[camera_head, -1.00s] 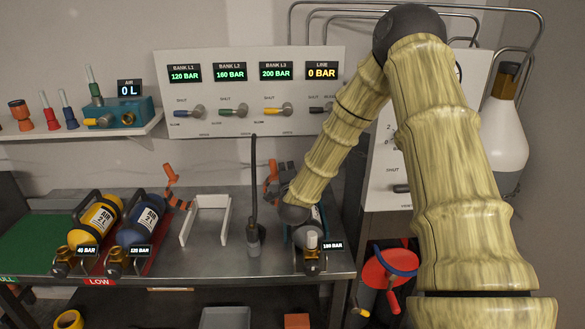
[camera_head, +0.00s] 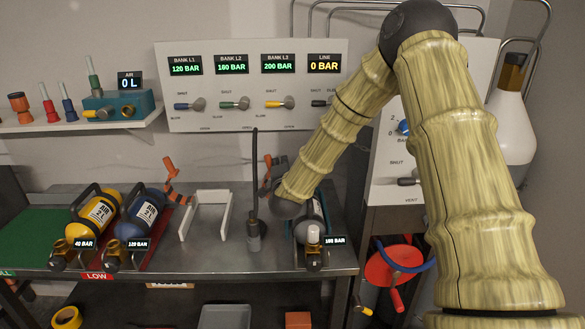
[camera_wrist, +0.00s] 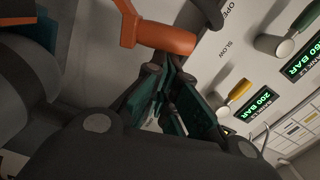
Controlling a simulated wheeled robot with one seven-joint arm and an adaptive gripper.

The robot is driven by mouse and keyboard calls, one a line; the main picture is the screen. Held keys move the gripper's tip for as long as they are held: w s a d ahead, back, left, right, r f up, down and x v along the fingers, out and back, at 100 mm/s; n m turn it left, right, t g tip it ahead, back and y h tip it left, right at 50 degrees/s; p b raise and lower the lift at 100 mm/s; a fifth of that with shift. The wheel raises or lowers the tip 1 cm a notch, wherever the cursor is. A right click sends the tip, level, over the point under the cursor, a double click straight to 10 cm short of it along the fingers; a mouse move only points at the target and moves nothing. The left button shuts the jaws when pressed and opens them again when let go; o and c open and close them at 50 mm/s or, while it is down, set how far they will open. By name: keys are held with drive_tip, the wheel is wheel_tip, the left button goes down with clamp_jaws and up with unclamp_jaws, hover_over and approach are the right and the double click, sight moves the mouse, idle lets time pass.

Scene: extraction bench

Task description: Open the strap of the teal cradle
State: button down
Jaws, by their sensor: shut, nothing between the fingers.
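The teal cradle (camera_head: 289,229) is on the right part of the bench, holding a grey cylinder (camera_head: 320,212) with a 180 BAR tag. Its orange strap handle (camera_head: 267,164) shows behind my wrist. In the wrist view the orange handle (camera_wrist: 166,39) lies across the top, just beyond the fingertips of my gripper (camera_wrist: 170,76). The fingers are shut with nothing between them. I cannot tell whether they touch the handle. In the head view my arm hides most of the gripper and the strap. The dark cylinder (camera_wrist: 25,70) fills the left of the wrist view.
A black upright hose (camera_head: 254,185) stands just left of the cradle.

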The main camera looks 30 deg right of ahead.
drive_tip(key=shift+r, duration=0.15)
idle(0.3)
drive_tip(key=s+a+r+b, duration=0.1)
drive_tip(key=s+b, duration=0.1)
drive_tip(key=s, duration=0.9)
drive_tip(key=shift+s, duration=0.25)
